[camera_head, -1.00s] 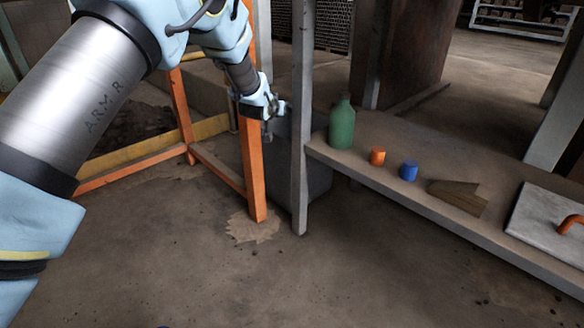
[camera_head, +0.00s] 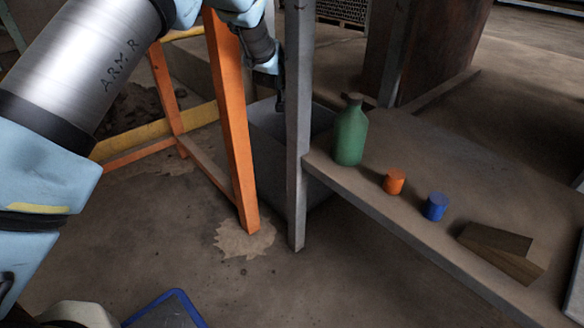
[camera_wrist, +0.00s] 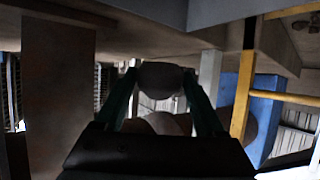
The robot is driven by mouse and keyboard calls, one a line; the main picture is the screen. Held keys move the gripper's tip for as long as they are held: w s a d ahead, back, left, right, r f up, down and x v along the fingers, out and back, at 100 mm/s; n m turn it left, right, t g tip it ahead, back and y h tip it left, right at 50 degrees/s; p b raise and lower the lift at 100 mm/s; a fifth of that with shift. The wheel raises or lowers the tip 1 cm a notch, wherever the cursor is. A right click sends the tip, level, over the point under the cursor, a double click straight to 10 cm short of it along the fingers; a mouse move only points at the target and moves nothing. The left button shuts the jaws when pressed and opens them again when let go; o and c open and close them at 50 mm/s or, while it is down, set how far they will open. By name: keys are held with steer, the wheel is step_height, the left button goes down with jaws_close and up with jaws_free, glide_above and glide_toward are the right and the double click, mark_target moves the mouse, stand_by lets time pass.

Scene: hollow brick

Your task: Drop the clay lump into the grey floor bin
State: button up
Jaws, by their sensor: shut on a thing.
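The grey floor bin (camera_head: 270,172) stands on the floor behind the grey post and beside the orange frame leg, which hide parts of it. My gripper (camera_head: 280,104) points down at the bin's open top, partly behind the post. In the wrist view my gripper (camera_wrist: 162,88) has its two teal fingers shut on a rounded grey-brown lump, the clay lump (camera_wrist: 160,76). The lump cannot be made out in the head view. How high it is above the bin's rim is hard to tell.
The grey post (camera_head: 298,130) and the orange leg (camera_head: 232,130) stand close to my arm. A low shelf (camera_head: 400,150) at right bears a green bottle (camera_head: 350,135), an orange cylinder (camera_head: 394,181), a blue cylinder (camera_head: 436,206) and a brown block (camera_head: 500,248).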

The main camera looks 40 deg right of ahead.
steer(key=shift+d+f, duration=0.1)
steer(key=shift+f, duration=0.15)
step_height(320, 180, down, 5)
steer(key=b, duration=0.3)
steer(key=shift+w+f+b, duration=0.1)
steer(key=shift+f+b, duration=0.1)
steer(key=shift+b, duration=0.2)
steer(key=o, duration=1.5)
steer(key=p+v, duration=0.4)
steer(key=v, duration=0.6)
steer(key=shift+s+a+r, duration=0.15)
steer(key=shift+s+a, duration=0.1)
steer(key=shift+a, duration=0.1)
